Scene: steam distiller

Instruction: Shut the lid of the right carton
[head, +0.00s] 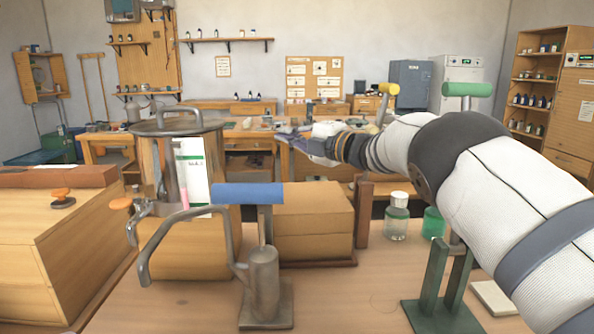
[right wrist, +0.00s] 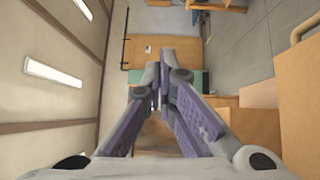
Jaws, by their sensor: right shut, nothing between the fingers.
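A tan box (head: 312,218), which appears to be the right carton, stands on the near bench behind the blue-handled metal fitting. Its upper face looks flat, with a seam across its front. Its left part is hidden, and I cannot tell how its lid stands. A narrow brown upright piece (head: 362,212) stands at its right end. My right gripper (head: 314,146) is beyond and above the box, apart from it in the picture. In the right wrist view its purple-padded fingers (right wrist: 157,104) come together at the tips, with nothing between them. My left gripper is not in view.
A metal vessel (head: 168,128) with a lid and handle stands left of the box. The blue-handled fitting (head: 262,275) is in front. A capped glass bottle (head: 397,218) and a green stand (head: 440,285) are right, under my arm. A large wooden case (head: 45,235) fills the left.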

